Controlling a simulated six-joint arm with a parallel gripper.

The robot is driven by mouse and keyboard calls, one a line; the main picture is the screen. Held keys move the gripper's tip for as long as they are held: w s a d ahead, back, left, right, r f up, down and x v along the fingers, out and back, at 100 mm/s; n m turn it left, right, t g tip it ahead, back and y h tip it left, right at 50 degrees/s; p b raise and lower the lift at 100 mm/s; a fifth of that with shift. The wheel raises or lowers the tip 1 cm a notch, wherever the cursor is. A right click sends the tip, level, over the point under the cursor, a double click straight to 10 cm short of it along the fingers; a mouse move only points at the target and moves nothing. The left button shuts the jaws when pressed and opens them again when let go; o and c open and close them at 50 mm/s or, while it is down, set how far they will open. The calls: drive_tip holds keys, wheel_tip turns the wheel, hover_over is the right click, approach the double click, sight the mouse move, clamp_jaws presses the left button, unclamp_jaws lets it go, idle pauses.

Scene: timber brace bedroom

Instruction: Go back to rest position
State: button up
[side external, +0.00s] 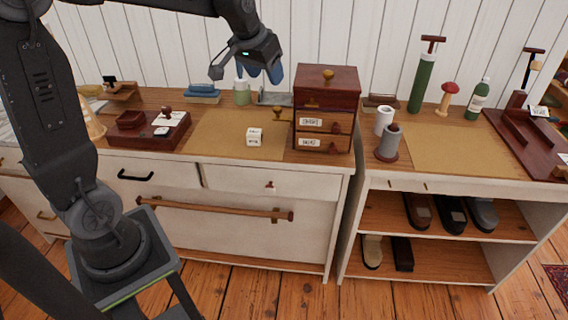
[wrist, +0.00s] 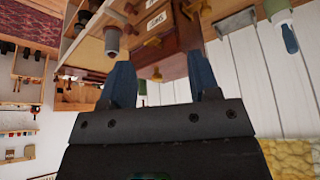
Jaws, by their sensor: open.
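My gripper (side external: 264,74) hangs above the back of the left cabinet top, left of the small wooden drawer box, in the side external view. Its two blue fingers stand apart in the wrist view (wrist: 164,84), with nothing held between them. The wrist view looks tilted, with the drawer box (wrist: 165,30) beyond the fingers. My arm rises from its stand at the left and reaches across to the right above the cabinet.
The drawer box (side external: 326,84) stands right of my gripper. A white cube (side external: 254,137) lies on the tan mat (side external: 215,140). A green bottle (side external: 241,93) stands close below my gripper. A tray (side external: 122,138) lies left. A grey cylinder (side external: 389,140) and green pump (side external: 422,82) stand right.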

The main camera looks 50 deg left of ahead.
drive_tip(key=s+d+m, duration=0.1)
drive_tip(key=s+d, duration=0.3)
drive_tip(key=s, duration=0.3)
drive_tip(key=s+d+m, duration=0.1)
drive_tip(key=s+d, duration=0.3)
drive_tip(key=s, duration=0.3)
drive_tip(key=s+d+f+t+h, duration=0.1)
drive_tip(key=s+d, duration=0.3)
drive_tip(key=s, duration=0.3)
drive_tip(key=shift+s+d+m, duration=0.3)
drive_tip(key=shift+s+m, duration=0.05)
drive_tip(key=shift+m, duration=0.05)
